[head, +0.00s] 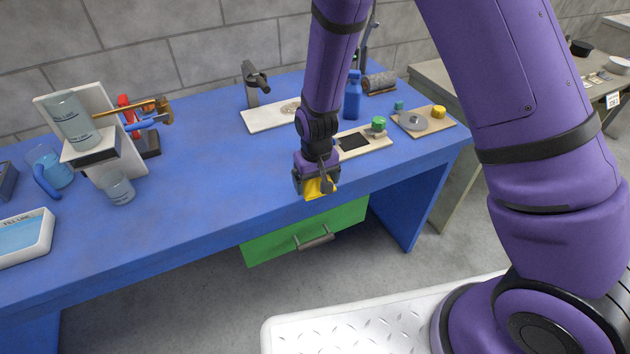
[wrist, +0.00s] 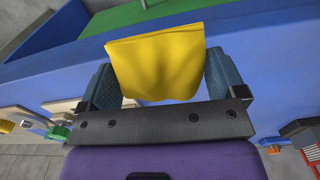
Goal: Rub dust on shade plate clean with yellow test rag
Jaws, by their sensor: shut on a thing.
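My gripper (head: 316,190) is shut on the yellow test rag (head: 322,186), at the front edge of the blue bench. The wrist view shows the rag (wrist: 157,62) folded between the two blue-grey fingers. A pale flat plate (head: 268,117) lies on the bench behind my gripper, with a brownish-grey smudge (head: 290,108) near its right end. My arm hides part of its right side. I cannot tell for sure that this is the shade plate. Another pale board (head: 372,145) carries a dark square and a green knob, just right of my gripper.
A board (head: 440,125) with a metal disc and yellow knob lies at the right end. A blue bottle (head: 353,95) and a dark stand (head: 252,85) stand behind. Beakers and a white stand (head: 110,155) fill the left. A green drawer (head: 280,235) sits below the bench's front edge.

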